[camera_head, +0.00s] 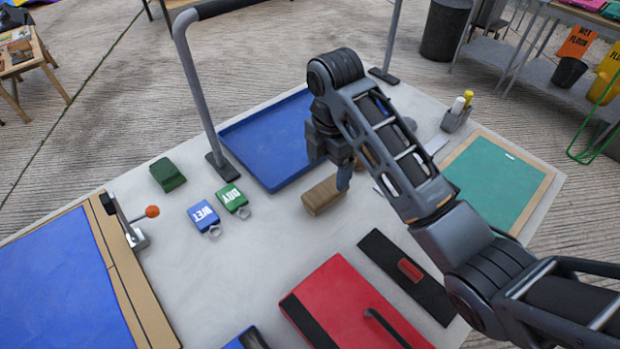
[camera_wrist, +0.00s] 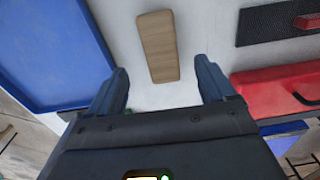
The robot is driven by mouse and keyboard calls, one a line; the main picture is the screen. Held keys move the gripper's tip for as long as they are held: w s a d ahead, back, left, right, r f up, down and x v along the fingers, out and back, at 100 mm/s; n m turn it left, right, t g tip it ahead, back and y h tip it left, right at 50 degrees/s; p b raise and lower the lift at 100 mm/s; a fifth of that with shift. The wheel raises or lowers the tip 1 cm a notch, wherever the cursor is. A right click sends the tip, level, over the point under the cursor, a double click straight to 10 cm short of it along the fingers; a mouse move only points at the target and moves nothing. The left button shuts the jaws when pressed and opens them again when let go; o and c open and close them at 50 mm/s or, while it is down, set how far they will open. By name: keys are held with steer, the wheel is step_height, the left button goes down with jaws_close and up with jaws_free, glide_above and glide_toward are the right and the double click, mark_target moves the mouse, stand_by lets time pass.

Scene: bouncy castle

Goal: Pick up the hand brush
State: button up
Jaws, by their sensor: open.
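The hand brush (camera_head: 322,196) appears to be the light brown, wooden-backed block lying on the grey table, just right of the blue tray. It also shows in the wrist view (camera_wrist: 159,46), lengthwise, ahead of and roughly centred between the fingers. My gripper (camera_head: 332,168) is above and close to the brush's far right end in the head view, partly covering it. In the wrist view the gripper (camera_wrist: 161,78) has its two blue-grey fingers wide apart with nothing between them. Any bristles are hidden under the brown top.
A blue tray (camera_head: 268,146) lies left of the gripper. WET (camera_head: 203,214) and DRY (camera_head: 231,197) tags and a green block (camera_head: 167,174) are further left. A red case (camera_head: 340,305) and a black strip with a red piece (camera_head: 409,268) lie nearer. A grey post stands at the left.

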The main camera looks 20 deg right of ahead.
mark_target(327, 188)
steer(key=shift+w+f, duration=0.1)
steer(key=shift+f, duration=0.6)
steer(key=shift+f+p, duration=0.4)
steer(key=shift+f, duration=2.75)
steer(key=shift+c, duration=0.4)
steer(key=c, duration=1)
